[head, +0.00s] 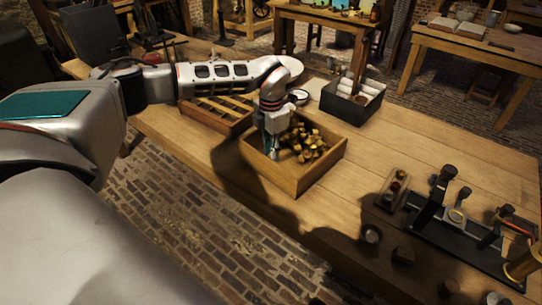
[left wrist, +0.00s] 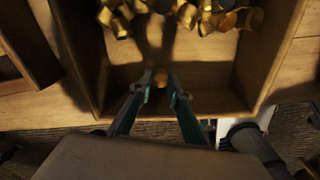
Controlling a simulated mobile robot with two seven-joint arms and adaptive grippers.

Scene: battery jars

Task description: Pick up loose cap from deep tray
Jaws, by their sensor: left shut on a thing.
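The deep tray (head: 322,168) is a wooden box on the workbench with a pile of brass caps (head: 312,146) inside. My left gripper (head: 273,152) reaches down into the tray on the near left side of the pile. In the left wrist view, the fingers of my left gripper (left wrist: 159,82) are shut on a small brass cap (left wrist: 160,77), apart from the pile (left wrist: 180,14). The tray wall (left wrist: 84,65) stands left of the fingers. In the head view the held cap is hidden by the fingers. My right gripper is not in view.
A slatted wooden tray (head: 214,119) stands left of the deep tray. A dark box with white rolls (head: 352,102) is behind it. A black fixture (head: 440,225) and small dark parts stand at the right. The bench between is clear.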

